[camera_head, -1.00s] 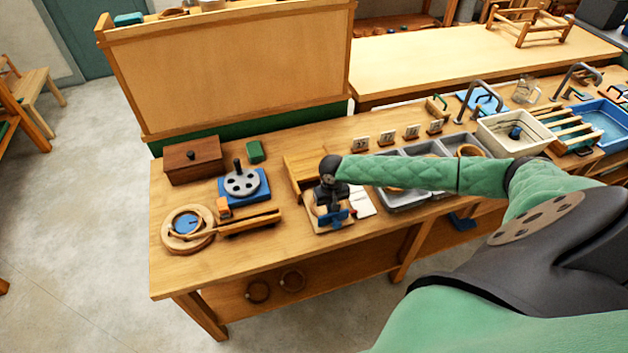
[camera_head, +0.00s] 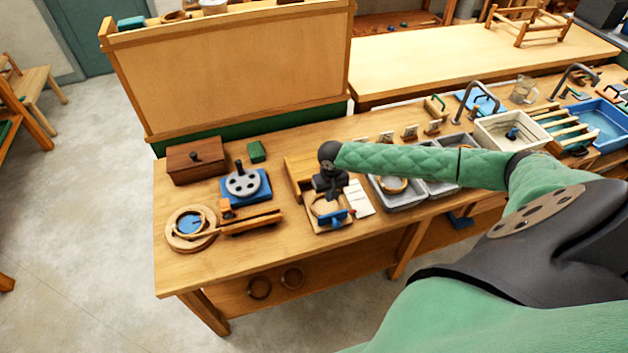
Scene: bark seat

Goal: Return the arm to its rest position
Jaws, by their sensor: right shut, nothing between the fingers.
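My right arm, in a green quilted sleeve, comes in from the right in the head view and reaches across the wooden bench (camera_head: 270,270). My right gripper (camera_head: 326,194) hangs down at its end, above a small wooden stand with a round wooden piece and a blue clamp (camera_head: 338,217). The fingers are small and partly merge with the dark wrist; they look shut and empty. I cannot tell how much room lies between the fingertips and the stand. My left gripper is not in view.
A brown box (camera_head: 195,160), a blue-based disc fixture (camera_head: 243,185) and a round wooden ring piece (camera_head: 190,228) stand left. Grey trays (camera_head: 400,198), a cream basin (camera_head: 512,133) and a blue tray (camera_head: 603,122) lie right.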

